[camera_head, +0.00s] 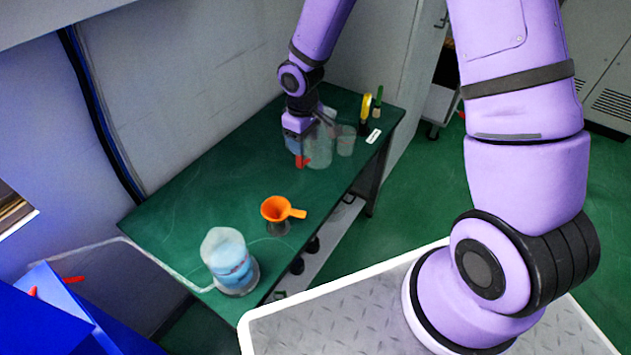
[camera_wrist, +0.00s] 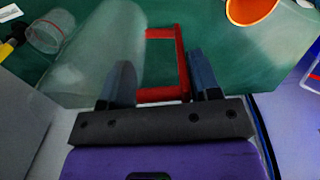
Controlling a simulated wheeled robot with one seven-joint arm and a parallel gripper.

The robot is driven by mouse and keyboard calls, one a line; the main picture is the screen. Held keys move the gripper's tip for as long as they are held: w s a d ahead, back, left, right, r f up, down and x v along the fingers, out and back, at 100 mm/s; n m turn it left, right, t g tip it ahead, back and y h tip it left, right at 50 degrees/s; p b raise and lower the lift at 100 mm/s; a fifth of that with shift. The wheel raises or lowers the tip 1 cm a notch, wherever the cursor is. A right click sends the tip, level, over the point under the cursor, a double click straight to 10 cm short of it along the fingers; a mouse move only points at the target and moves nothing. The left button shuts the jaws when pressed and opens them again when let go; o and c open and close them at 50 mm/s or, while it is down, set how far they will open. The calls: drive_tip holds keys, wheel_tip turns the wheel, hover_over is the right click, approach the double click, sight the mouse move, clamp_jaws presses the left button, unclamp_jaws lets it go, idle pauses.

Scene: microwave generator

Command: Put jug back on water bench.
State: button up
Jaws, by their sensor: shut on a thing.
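The jug (camera_head: 320,152) is clear, with a red handle (camera_head: 301,161). It is at the far part of the green-topped bench (camera_head: 185,215), and I cannot tell whether its base touches the top. My gripper (camera_head: 297,143) is at the jug's handle side. In the wrist view, the fingers of my gripper (camera_wrist: 163,80) are on either side of the red handle (camera_wrist: 183,62), shut on it. The clear jug body (camera_wrist: 100,50) shows to the left of the fingers there. My wrist partly covers the jug in the head view.
A small clear beaker (camera_head: 346,142) stands just right of the jug. Yellow-handled (camera_head: 366,106) and green tools are behind it. An orange funnel (camera_head: 276,208) and a clear container with blue contents (camera_head: 229,262) are nearer. The wall (camera_head: 190,90) borders the bench's left side.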

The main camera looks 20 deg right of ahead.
sight(304, 162)
drive_tip(key=f, duration=1)
drive_tip(key=shift+s+a, duration=0.15)
drive_tip(key=shift+s, duration=0.05)
drive_tip(key=shift+f, duration=0.1)
drive_tip(key=o, duration=1.4)
